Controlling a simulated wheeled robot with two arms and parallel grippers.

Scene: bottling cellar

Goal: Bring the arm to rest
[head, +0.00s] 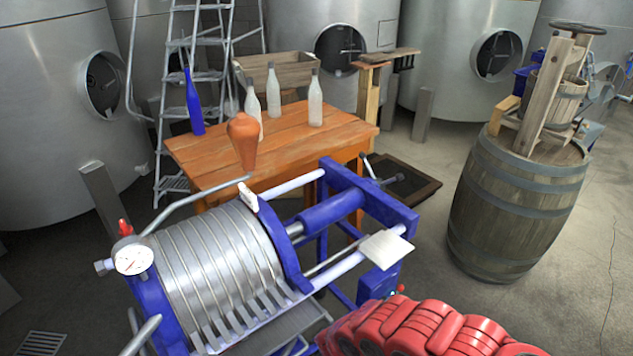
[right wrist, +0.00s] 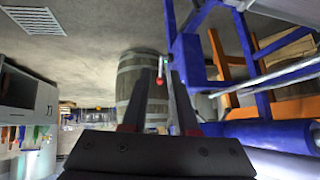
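A red, ribbed part of my arm (head: 430,330) shows at the bottom right of the head view, in front of the blue filter press (head: 370,215). Its gripper is not visible in that view. In the right wrist view my right gripper (right wrist: 157,100) shows as two dark and red fingers standing apart. I see nothing held between them; the wooden barrel (right wrist: 143,78) lies well beyond. The blue press frame (right wrist: 190,65) is close beside the right-hand finger; I cannot tell whether they touch. My left gripper is in neither view.
A barrel (head: 515,210) bears a small wooden press (head: 550,95) at the right. Steel tanks (head: 50,120) and a ladder (head: 195,80) stand behind. Floor at the far right is open.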

